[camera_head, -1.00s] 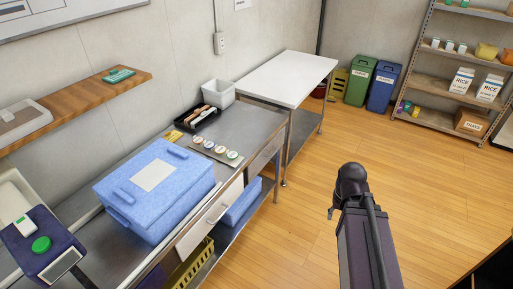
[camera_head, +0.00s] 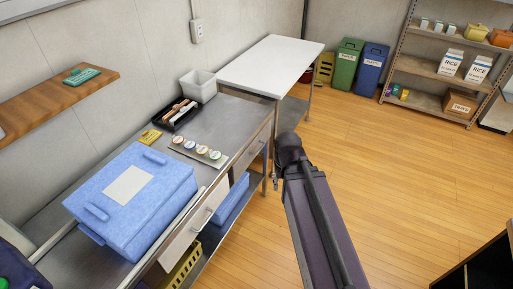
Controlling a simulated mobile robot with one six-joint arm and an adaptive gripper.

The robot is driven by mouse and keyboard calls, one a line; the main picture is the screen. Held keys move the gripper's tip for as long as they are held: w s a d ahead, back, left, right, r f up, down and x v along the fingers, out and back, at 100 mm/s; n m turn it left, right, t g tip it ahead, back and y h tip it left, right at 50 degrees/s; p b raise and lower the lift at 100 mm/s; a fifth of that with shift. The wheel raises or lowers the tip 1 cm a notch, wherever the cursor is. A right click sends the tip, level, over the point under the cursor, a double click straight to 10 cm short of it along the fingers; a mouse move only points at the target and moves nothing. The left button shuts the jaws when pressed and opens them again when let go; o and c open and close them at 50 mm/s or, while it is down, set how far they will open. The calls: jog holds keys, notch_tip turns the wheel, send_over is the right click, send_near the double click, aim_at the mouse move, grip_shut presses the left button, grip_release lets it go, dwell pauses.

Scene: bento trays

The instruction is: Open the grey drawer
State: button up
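The grey drawer (camera_head: 250,156) is in the front of the steel counter, toward its far end, just left of my arm. Its front looks flush with the counter, so it appears shut. My arm reaches up from the bottom of the picture to a black joint right of that drawer. No gripper fingers show, so I cannot see whether they touch anything.
A pale drawer (camera_head: 190,235) with a handle is nearer in the same counter. A blue lidded box (camera_head: 150,215), black tray (camera_head: 180,119) and white bin (camera_head: 198,87) stand on top. A white table (camera_head: 265,66) adjoins the far end. The wooden floor (camera_head: 400,180) at right is clear.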

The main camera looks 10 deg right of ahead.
dwell(0.3)
jog(key=m+t+y+b, duration=0.8)
jog(key=m+t+b, duration=0.45)
jog(key=b, duration=2.75)
send_near(261, 148)
jog(key=s+d+n+t, duration=0.1)
jog(key=s+d+n, duration=0.1)
jog(key=s, duration=0.1)
jog(key=shift+s+a+f+m, duration=0.15)
jog(key=shift+a+f+m, duration=0.05)
jog(key=shift+f+m, duration=0.05)
jog(key=b+x, duration=0.2)
jog(key=x, duration=1.1)
jog(key=shift+w+a, duration=0.25)
jog(key=shift+w, duration=0.05)
